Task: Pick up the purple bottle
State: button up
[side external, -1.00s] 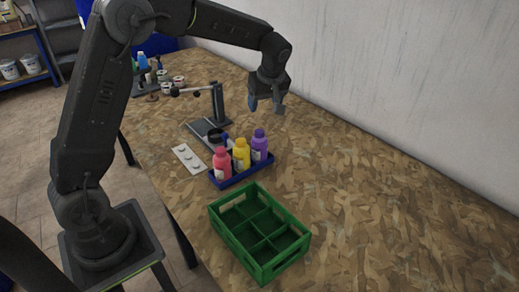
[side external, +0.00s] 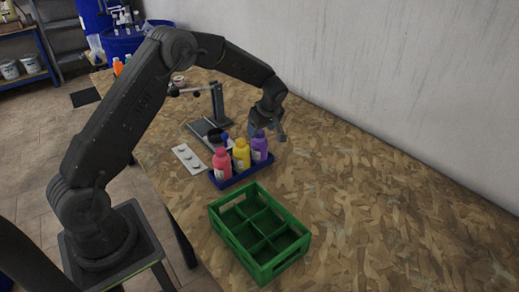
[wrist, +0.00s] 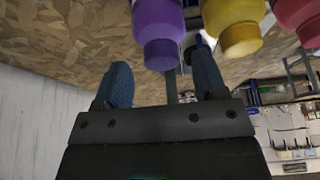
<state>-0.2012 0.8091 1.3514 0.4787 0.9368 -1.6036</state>
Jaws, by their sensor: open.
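The purple bottle (side external: 260,149) stands upright at the right end of a blue tray (side external: 233,180), beside a yellow bottle (side external: 241,156) and a red-pink bottle (side external: 222,165). My gripper (side external: 267,134) is at the purple bottle's cap, just behind it in the side view. In the wrist view, the purple bottle (wrist: 158,28) appears upside down beyond and between the two blue fingertips of my open gripper (wrist: 162,82). Nothing is held between the fingers. The yellow bottle (wrist: 233,22) shows close to the right finger.
A green crate (side external: 262,236) with several empty compartments stands in front of the blue tray. A stand (side external: 217,108) with a dark base is behind the bottles, and a white strip (side external: 188,158) lies to the left. The table's right side is clear.

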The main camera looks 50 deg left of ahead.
aim_at(259, 147)
jog(key=x, duration=0.5)
jog(key=shift+s+d+f, duration=0.1)
jog(key=shift+s+d, duration=0.05)
jog(key=shift+d, duration=0.15)
jog(key=shift+c, duration=0.5)
jog(key=c, duration=0.6)
